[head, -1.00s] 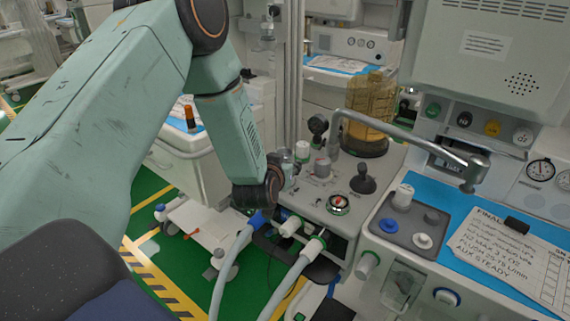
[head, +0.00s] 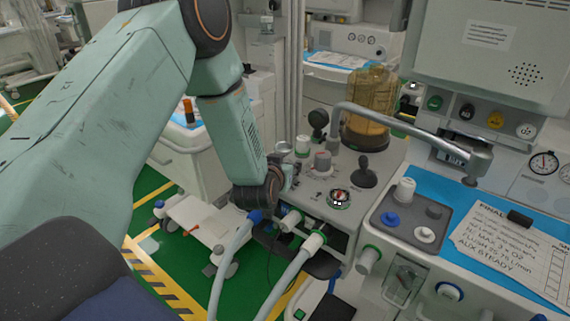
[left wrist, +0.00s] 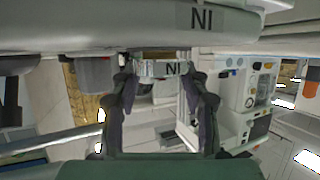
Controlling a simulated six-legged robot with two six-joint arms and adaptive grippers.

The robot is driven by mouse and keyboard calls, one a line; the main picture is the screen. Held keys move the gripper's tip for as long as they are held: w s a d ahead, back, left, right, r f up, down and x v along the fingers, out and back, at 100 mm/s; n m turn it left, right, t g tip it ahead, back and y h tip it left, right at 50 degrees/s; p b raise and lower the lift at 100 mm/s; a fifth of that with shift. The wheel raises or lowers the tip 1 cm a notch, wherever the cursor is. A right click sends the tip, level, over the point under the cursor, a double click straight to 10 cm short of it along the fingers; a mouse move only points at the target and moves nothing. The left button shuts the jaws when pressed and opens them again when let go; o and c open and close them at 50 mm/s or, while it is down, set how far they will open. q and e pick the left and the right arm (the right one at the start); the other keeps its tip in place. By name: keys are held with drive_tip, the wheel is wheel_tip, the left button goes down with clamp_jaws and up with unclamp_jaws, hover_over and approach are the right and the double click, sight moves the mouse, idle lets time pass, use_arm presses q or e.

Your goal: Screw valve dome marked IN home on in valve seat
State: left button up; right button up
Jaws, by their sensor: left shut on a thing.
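My left gripper (head: 275,182) is at the left front edge of the grey anaesthesia machine top (head: 318,186). A clear valve dome (head: 287,166) shows just beside it, partly hidden by the wrist. In the left wrist view, which is upside down, the left gripper (left wrist: 160,82) is shut on the dome, whose pale band (left wrist: 160,68) is marked IN. A larger IN label (left wrist: 202,18) is on the grey machine body close to the band. The valve seat is hidden, and I cannot tell whether the dome touches it. My right gripper is not in view.
Two corrugated hoses (head: 292,281) hang from the ports at the machine front. An amber canister (head: 368,105), a black knob (head: 365,175) and a curved metal arm (head: 420,130) stand to the right. A grey tray (head: 408,222) holds several caps beside a paper checklist (head: 515,255).

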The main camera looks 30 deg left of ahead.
use_arm(q)
drive_tip(key=shift+f, duration=0.15)
drive_tip(key=o, duration=1.2)
drive_tip(key=v, duration=1.2)
drive_tip(key=shift+o, duration=0.2)
